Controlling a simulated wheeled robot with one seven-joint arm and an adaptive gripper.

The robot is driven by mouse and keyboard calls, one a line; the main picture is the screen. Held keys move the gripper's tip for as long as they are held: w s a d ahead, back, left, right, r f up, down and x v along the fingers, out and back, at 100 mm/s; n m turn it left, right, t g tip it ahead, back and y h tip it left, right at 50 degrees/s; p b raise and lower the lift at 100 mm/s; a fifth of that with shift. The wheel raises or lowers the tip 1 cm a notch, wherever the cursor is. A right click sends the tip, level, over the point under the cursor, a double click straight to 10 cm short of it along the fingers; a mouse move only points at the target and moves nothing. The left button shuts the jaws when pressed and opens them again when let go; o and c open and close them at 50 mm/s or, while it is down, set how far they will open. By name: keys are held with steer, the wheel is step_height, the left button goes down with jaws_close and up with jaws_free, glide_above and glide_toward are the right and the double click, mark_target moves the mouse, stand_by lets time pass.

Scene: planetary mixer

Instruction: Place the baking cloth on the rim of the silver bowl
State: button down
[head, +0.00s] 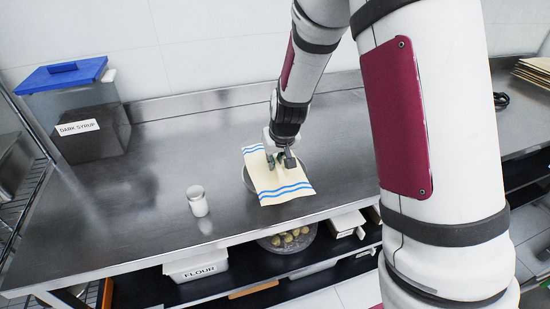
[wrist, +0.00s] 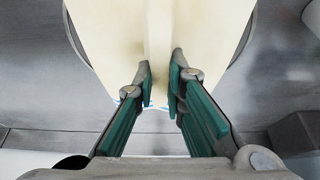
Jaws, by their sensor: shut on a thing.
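The baking cloth (head: 275,186) is cream with blue stripes near its ends. My gripper (head: 281,160) is at the far part of the cloth, pointing down. In the wrist view my gripper (wrist: 160,85) has its fingers on either side of a raised fold of the cloth (wrist: 120,40), pinching it. The bowl's rim (wrist: 243,38) curves out beside the cloth there. The inside of the bowl is hidden.
A small white jar (head: 197,201) stands left of the bowl. A dark syrup bin (head: 85,125) with a blue lid is at the back left. A flour box (head: 197,267) and a bowl of round items (head: 287,240) sit on the lower shelf. The table between bin and bowl is clear.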

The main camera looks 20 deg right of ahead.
steer(key=shift+f, duration=0.55)
steer(key=c, duration=1.6)
jaws_free()
steer(key=shift+o, duration=0.2)
steer(key=shift+r, duration=0.1)
steer(key=s+r, duration=0.8)
steer(key=r, duration=0.3)
steer(key=s+r, duration=0.9)
steer(key=r, duration=0.2)
steer(key=s+r+t, duration=0.1)
steer(key=s+r, duration=0.2)
steer(key=s, duration=0.9)
steer(key=shift+r, duration=0.15)
